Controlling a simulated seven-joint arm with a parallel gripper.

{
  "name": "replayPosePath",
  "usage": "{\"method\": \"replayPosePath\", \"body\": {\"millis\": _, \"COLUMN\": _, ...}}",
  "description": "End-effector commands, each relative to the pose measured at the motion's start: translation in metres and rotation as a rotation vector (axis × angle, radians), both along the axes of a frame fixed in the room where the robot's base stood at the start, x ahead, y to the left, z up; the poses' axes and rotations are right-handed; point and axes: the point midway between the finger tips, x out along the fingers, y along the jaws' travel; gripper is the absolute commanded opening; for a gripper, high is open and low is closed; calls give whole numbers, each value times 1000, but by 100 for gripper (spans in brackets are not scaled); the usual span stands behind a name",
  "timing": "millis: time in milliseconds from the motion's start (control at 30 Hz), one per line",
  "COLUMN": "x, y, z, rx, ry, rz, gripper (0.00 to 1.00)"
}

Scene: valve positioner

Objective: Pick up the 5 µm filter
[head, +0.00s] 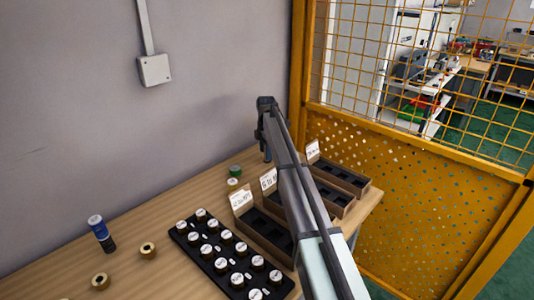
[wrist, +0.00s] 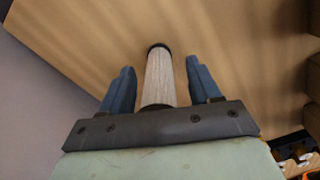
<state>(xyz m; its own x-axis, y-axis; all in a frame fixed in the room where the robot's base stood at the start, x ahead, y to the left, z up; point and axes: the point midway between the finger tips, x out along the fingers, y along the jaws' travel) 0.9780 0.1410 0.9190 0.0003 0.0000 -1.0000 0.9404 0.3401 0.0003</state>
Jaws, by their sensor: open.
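In the wrist view my gripper (wrist: 160,68) is open, its two blue fingers apart. A pale, grained cylinder with dark ends (wrist: 160,78) stands between the fingers, with a visible gap on each side. No marking shows on it, so I cannot tell whether it is the 5 µm filter. In the head view my gripper (head: 267,155) is low over the back of the wooden table, partly hidden by my arm. The cylinder between the fingers cannot be made out there.
Labelled compartment trays (head: 263,232) sit under and beside my arm; their labels are hard to read. A black rack (head: 225,262) holds several white-topped parts. A green-topped piece (head: 235,171), a blue-and-black cylinder (head: 101,233) and brass rings (head: 148,250) stand left. Yellow mesh fencing (head: 420,190) borders the right.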

Motion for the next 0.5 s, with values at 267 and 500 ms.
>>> {"method": "replayPosePath", "body": {"millis": 267, "x": 0, "y": 0, "z": 0, "rx": 0, "ry": 0, "rz": 0, "gripper": 44}}
{"method": "replayPosePath", "body": {"millis": 500, "x": 0, "y": 0, "z": 0, "rx": 0, "ry": 0, "rz": 0, "gripper": 21}}
